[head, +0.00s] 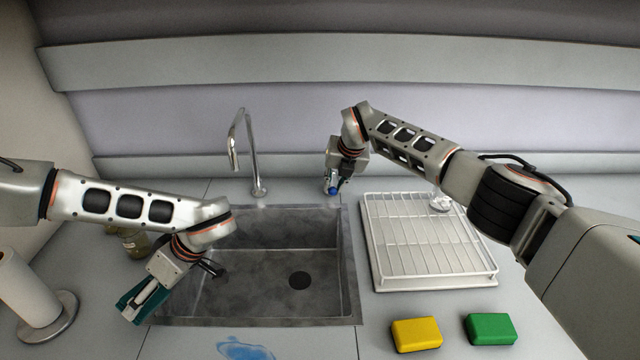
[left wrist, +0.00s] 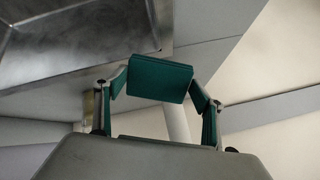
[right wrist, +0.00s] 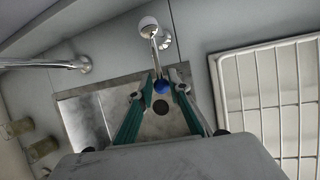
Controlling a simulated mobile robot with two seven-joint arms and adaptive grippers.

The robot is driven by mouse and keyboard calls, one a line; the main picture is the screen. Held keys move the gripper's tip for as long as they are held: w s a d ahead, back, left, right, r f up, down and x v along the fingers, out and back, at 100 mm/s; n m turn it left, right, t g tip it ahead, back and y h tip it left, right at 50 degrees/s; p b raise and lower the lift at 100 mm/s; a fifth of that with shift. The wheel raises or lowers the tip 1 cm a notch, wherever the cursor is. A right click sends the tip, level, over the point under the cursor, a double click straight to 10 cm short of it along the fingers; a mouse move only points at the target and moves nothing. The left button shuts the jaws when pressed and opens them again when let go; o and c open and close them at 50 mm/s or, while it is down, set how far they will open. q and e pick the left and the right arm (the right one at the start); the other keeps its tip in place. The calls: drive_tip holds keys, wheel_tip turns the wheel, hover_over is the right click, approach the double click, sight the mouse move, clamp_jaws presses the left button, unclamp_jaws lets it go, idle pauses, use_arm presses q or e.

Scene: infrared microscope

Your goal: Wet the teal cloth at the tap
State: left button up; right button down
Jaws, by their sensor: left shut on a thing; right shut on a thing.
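My left gripper (head: 140,302) is over the counter beside the sink's front left corner. It is shut on the teal cloth (left wrist: 160,80), which looks like a flat folded pad between its fingers; teal also shows at the fingers in the head view. The chrome tap (head: 250,155) rises behind the sink (head: 290,225), its spout end over the basin's back left. I see no water falling from it. My right gripper (head: 333,188) is behind the sink's back right corner, shut on a blue knob (right wrist: 163,88). A metal rod with a white ball shows just beyond it.
A white wire rack (head: 420,240) stands right of the sink. A yellow sponge (head: 416,334) and a green sponge (head: 490,329) lie in front of it. A blue puddle (head: 245,349) is on the front counter. Jars (head: 134,243) and a paper roll (head: 25,290) stand left.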

drive_tip(key=c, duration=2.1)
unclamp_jaws()
drive_tip(key=shift+a, duration=0.15)
drive_tip(key=shift+c, duration=0.2)
drive_tip(key=shift+s+r, duration=0.15)
drive_tip(key=shift+r, duration=0.3)
drive_tip(key=v, duration=1.1)
drive_tip(key=shift+s+r, duration=0.1)
